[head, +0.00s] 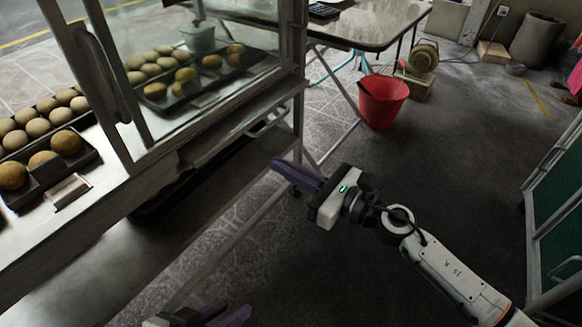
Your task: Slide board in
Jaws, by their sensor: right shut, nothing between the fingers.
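No board stands out for certain. A flat ledge (205,142) runs along the front of the glass-fronted cart, below the glass, with a dark gap under it. My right gripper (280,169) is shut and empty, its purple fingers pointing left toward the cart's corner post. It looks apart from the cart, though depth is hard to judge. My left gripper (228,313) is at the bottom edge, partly cut off, its two purple fingers apart with nothing seen between them. The barrel oven cannot be made out.
A dark tray (88,170) of buns sits on the counter at left; another bun tray (215,82) is behind the glass. A table (375,22), a red bucket (383,103) and a green-panelled frame (560,185) stand around. The floor at centre right is mostly clear.

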